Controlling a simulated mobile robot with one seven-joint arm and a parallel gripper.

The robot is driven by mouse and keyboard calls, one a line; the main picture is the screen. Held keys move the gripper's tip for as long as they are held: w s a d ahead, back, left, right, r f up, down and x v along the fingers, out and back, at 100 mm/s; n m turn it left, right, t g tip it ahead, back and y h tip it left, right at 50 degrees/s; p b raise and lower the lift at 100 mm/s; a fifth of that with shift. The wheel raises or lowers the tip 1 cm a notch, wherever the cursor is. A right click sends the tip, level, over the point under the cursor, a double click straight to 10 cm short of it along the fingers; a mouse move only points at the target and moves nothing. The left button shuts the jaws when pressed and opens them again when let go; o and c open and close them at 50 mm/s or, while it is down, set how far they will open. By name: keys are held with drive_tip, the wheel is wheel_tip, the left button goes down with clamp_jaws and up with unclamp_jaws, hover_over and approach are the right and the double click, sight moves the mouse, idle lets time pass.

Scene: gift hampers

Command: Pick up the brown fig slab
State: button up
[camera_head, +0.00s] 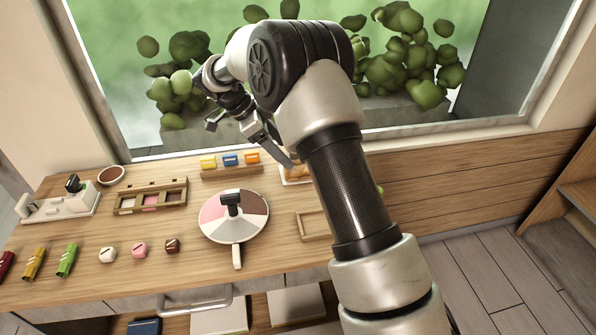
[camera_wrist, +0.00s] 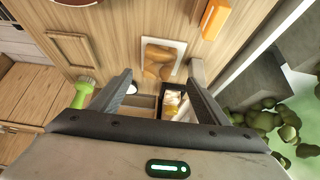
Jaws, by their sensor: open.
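My gripper (camera_wrist: 162,92) is open and empty, with its two fingers spread apart in the wrist view; in the head view the gripper (camera_head: 240,128) hangs in front of the window, above the back of the counter. Between the fingers, beyond them, a small dark-edged box (camera_wrist: 158,103) holds a pale yellowish-and-brown piece (camera_wrist: 172,98). Just above it in the picture, a white tray (camera_wrist: 147,76) carries several tan-brown pieces (camera_wrist: 158,60). I cannot tell for sure which piece is the brown fig slab. My arm hides most of this area in the head view.
A wooden frame (camera_head: 302,226), a round sectioned board (camera_head: 258,212) and a compartment tray (camera_head: 118,206) lie on the counter. Yellow, blue and orange blocks stand on a rack (camera_head: 230,172) at the back.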

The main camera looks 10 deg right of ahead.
drive_tip(key=shift+x, duration=3.45)
drive_tip(key=shift+s+a, duration=0.15)
drive_tip(key=c, duration=0.9)
